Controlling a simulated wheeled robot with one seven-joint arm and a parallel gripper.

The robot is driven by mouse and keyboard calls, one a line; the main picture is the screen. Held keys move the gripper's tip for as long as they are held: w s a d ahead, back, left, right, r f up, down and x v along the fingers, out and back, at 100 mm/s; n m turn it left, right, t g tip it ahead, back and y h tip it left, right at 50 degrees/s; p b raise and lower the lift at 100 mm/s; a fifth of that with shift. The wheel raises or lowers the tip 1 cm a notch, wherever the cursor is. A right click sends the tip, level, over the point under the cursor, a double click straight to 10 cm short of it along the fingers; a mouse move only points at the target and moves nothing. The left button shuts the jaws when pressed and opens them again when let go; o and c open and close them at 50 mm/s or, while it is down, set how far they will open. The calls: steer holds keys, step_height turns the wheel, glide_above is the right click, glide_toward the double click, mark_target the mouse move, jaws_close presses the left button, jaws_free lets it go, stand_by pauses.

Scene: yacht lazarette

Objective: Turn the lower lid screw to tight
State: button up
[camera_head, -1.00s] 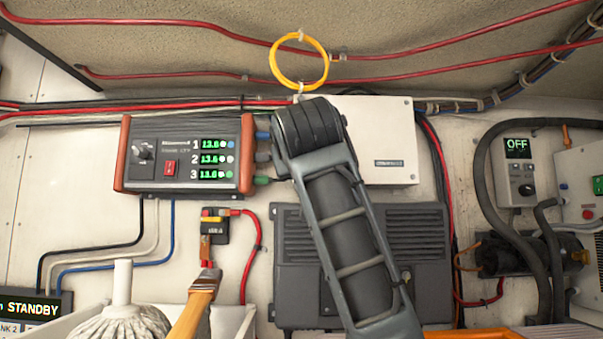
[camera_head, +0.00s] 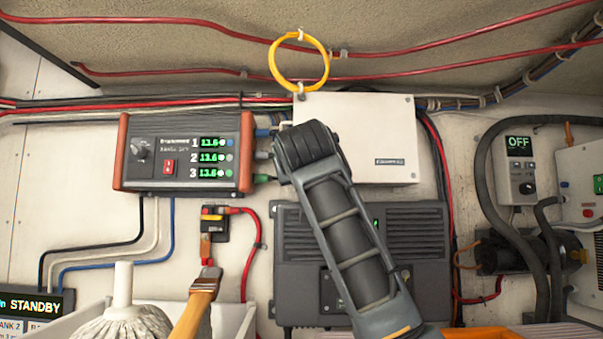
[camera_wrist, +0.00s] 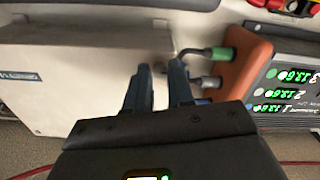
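The white box (camera_head: 375,135) with a small dark label is on the wall in the head view, right of the orange-ended unit. It fills the left of the wrist view (camera_wrist: 80,85), which is turned over. My gripper (camera_wrist: 161,72) points at the box's edge beside the cable plugs. Its two blue-grey fingers stand apart with a narrow gap. I see nothing clearly held between them. In the head view my arm hides the gripper and the box's lower left corner. I cannot make out either lid screw; a blurred grey patch lies by the fingertips.
The orange-ended unit (camera_head: 185,152) with green readouts has plugs (camera_wrist: 208,53) close to my fingers. A dark ribbed unit (camera_head: 420,250) lies below the box. A yellow cable loop (camera_head: 324,64) hangs above. A mop (camera_head: 122,322) and a brush (camera_head: 196,305) stand at the lower left.

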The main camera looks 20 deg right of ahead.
jaws_close()
steer(key=shift+a, duration=0.1)
steer(key=shift+m+b, duration=1.4)
steer(key=shift+m, duration=7.6)
steer(key=shift+o, duration=2.2)
jaws_free()
